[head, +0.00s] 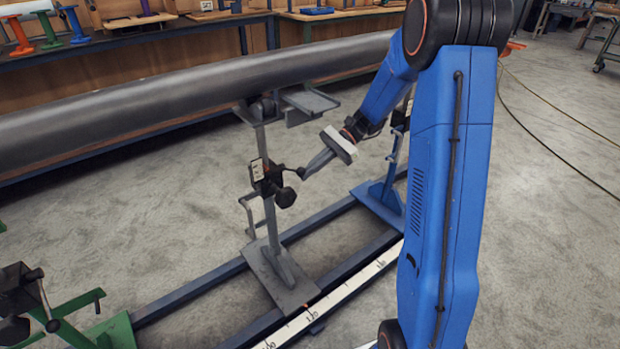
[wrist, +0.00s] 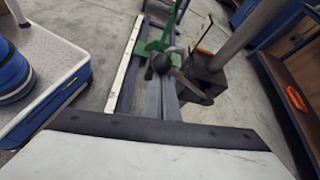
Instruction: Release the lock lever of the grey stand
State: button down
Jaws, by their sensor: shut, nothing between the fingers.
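The grey stand (head: 270,225) stands upright on a flat plate in the middle of the head view and carries the pipe. A black clamp block (head: 268,176) sits on its column, with a dark hand knob (head: 285,197) below right. The lock lever (head: 301,172) is a short dark arm ending in a ball, reaching right from the block. My gripper (head: 308,173) is shut and empty, its tip right beside that ball; I cannot tell if they touch.
The long grey pipe (head: 160,95) runs above the stand. Blue floor rails (head: 225,272) and a white scale strip (head: 335,297) pass below. A green stand (head: 115,330) is at lower left; a blue stand (head: 385,195) is behind my arm. Open floor lies right.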

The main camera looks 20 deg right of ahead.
jog(key=shift+w+r, duration=0.2)
jog(key=shift+r, duration=0.3)
jog(key=shift+a+r, duration=0.1)
dwell(0.3)
jog(key=w+d, duration=0.3)
jog(key=d, duration=0.6)
jog(key=shift+r, duration=0.25)
jog(key=shift+d, duration=0.15)
dwell(0.3)
